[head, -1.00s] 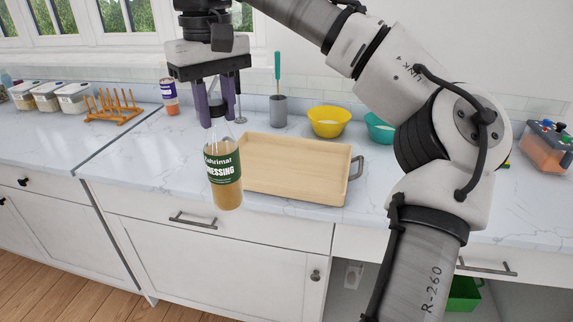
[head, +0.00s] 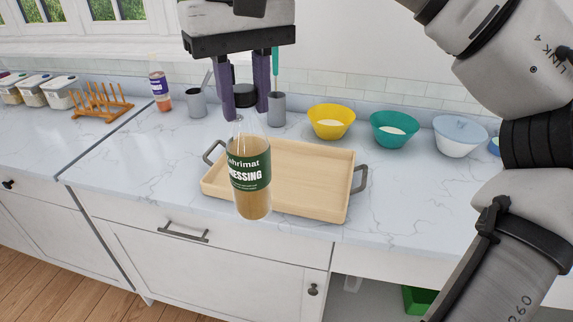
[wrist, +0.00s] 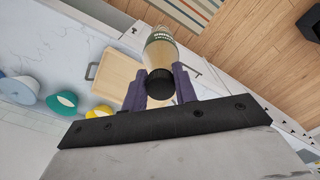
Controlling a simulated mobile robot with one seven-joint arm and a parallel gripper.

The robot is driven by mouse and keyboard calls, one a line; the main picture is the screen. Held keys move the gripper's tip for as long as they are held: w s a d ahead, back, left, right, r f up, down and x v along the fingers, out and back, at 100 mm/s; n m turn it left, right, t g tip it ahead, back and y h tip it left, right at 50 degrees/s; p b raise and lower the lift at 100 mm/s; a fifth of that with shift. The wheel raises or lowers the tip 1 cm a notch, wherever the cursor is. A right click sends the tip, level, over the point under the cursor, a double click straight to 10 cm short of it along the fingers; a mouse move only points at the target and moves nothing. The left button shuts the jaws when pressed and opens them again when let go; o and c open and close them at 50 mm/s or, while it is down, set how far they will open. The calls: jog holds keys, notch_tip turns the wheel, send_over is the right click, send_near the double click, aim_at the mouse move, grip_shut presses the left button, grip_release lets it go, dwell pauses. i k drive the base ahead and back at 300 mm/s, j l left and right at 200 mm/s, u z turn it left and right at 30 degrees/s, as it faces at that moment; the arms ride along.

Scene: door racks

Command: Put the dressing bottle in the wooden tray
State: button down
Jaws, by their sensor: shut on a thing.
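The dressing bottle (head: 250,178) has a green label, a black cap and brown contents. My gripper (head: 246,108) is shut on its top, and the bottle hangs upright below the fingers. In the wrist view the bottle (wrist: 161,52) extends away from my gripper (wrist: 160,90), its black cap between the purple fingers. The wooden tray (head: 310,178) lies on the counter with a grey handle at each end. In the head view the bottle covers the tray's front left part. In the wrist view the tray (wrist: 116,78) shows left of the bottle, and its inside looks empty.
Behind the tray stand a yellow bowl (head: 331,122), a teal bowl (head: 394,130), a white-blue bowl (head: 460,136) and grey cups (head: 276,110). A wooden rack (head: 103,103) and another bottle (head: 160,90) are at left. The counter (head: 130,160) left of the tray is clear.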

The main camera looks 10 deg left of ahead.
aim_at(292, 177)
jog(key=i, duration=1.1)
